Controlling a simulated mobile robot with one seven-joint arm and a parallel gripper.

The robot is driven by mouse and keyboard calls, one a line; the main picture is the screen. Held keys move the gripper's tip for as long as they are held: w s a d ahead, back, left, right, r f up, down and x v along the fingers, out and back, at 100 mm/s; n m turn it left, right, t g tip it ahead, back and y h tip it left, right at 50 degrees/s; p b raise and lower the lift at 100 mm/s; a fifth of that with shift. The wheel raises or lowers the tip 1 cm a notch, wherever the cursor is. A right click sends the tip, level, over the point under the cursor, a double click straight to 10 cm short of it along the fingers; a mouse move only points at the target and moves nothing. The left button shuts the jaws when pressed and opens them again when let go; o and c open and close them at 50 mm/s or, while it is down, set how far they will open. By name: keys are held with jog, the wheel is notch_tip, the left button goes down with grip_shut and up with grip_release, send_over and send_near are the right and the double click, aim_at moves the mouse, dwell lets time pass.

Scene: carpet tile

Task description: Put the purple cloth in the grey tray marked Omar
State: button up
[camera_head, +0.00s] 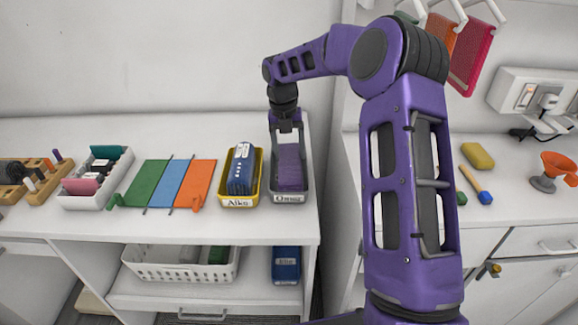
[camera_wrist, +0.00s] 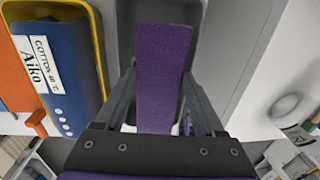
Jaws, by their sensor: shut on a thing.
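The purple cloth (camera_head: 290,168) hangs below my gripper (camera_head: 287,138), within the outline of the grey tray (camera_head: 305,196) marked Omar. In the wrist view the purple cloth (camera_wrist: 164,60) is a flat strip between the two fingers of my gripper (camera_wrist: 160,85), which is shut on it. The grey tray (camera_wrist: 215,45) shows behind the cloth there. I cannot tell whether the cloth touches the tray floor.
A yellow tray (camera_head: 254,198) marked Aiko stands close on the left, holding a blue labelled item (camera_head: 242,170). Further left are coloured mats (camera_head: 172,184), a white bin (camera_head: 92,200) and a wooden rack (camera_head: 40,184). A gap separates the right counter (camera_head: 510,215).

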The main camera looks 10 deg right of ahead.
notch_tip(320, 180, down, 4)
grip_shut()
jog(key=shift+s+f, duration=0.25)
jog(key=shift+f, duration=0.2)
jog(key=o, duration=1.2)
grip_release()
jog(key=shift+f, duration=0.1)
jog(key=shift+w+f, duration=0.1)
jog(key=shift+w, duration=0.15)
jog(key=shift+r, duration=0.25)
jog(key=shift+r, duration=0.1)
jog(key=r, duration=0.8)
jog(key=a+r, duration=0.1)
jog(key=r, duration=0.3)
jog(key=shift+w+p, duration=0.15)
jog(key=shift+p, duration=0.15)
jog(key=shift+a, duration=0.1)
